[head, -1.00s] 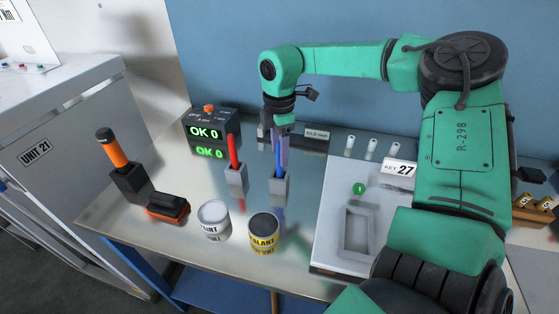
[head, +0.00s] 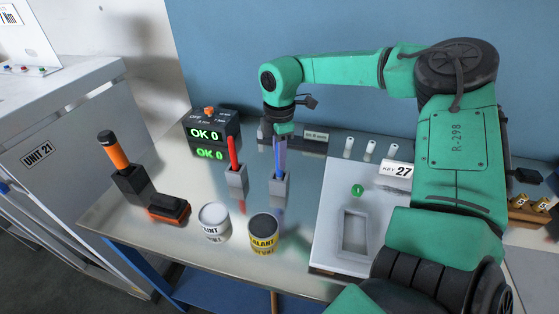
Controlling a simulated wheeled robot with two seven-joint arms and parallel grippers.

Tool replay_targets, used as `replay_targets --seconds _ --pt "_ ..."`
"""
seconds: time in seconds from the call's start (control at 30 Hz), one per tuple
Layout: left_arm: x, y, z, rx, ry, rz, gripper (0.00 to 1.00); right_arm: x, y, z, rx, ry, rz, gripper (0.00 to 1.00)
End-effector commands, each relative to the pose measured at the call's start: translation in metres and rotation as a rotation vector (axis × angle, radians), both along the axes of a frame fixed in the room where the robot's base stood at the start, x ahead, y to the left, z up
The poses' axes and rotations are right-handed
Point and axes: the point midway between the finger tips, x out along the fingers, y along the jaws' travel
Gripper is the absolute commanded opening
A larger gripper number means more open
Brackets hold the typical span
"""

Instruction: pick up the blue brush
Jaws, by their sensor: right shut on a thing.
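My right gripper (head: 281,148) points down from above and is shut on the blue brush's upper part. The jaws and wrist hide the brush's top. My left gripper is not in view.
A red brush (head: 232,153) stands in its own holder to the left. A paint can (head: 214,222) and a sealant can (head: 263,236) stand in front. An orange-handled tool (head: 112,151) and display box (head: 211,135) stand left. A white panel (head: 325,210) lies right.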

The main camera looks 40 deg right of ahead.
Motion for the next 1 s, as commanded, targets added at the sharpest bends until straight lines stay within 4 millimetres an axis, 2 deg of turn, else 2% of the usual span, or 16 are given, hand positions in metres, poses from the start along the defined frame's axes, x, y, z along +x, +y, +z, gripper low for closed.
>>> replay_targets --seconds 0.17,0.37,0.5,0.6,0.77,1.0 --pt "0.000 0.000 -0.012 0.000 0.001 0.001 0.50 0.002 0.000 0.035 -0.003 -0.008 0.001 0.00" --pt "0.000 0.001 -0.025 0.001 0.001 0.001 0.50 0.001 0.000 0.104 -0.005 -0.008 -0.001 0.00" --pt "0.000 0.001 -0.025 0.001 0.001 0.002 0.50 0.001 0.000 0.152 -0.004 -0.005 -0.001 0.00" --pt "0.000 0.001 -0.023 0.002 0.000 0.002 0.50 0.001 0.000 0.175 -0.002 -0.003 -0.001 0.00" --pt "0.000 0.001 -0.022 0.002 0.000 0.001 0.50 0.000 0.000 0.189 0.001 -0.001 0.002 0.00" --pt "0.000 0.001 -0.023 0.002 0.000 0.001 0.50 0.000 0.000 0.190 0.001 0.000 0.002 0.00"
